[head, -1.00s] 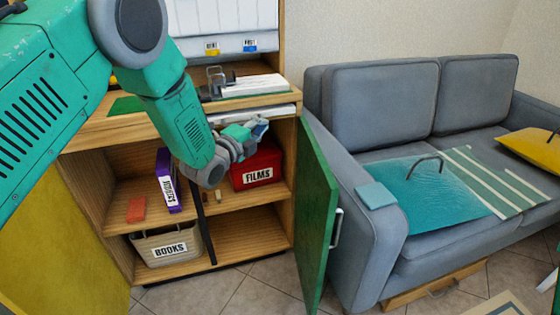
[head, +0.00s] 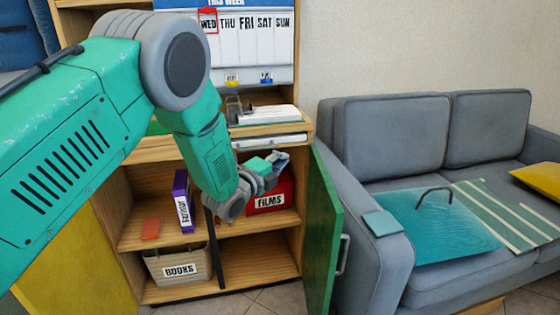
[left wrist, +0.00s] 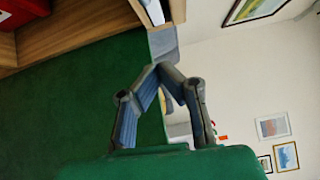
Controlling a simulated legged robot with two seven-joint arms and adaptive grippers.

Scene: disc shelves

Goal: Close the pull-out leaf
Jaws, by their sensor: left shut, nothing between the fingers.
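The cabinet has a pale, flat leaf (head: 270,142) under its wooden top. Its front edge shows as a light strip, and I cannot tell how far it is pulled out. My left gripper (head: 277,161) is just below this strip, in front of the upper right compartment. It is shut and empty; whether it touches the leaf is unclear. In the left wrist view its fingers (left wrist: 164,74) meet at the tips, with the green door panel behind and to the left. My right gripper is not in view.
The green door (head: 322,235) stands open right of the cabinet, beside the grey sofa (head: 385,140). Inside are a red FILMS box (head: 284,192), a purple binder (head: 182,200) and a BOOKS basket (head: 178,270). A yellow panel (head: 75,255) stands at left.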

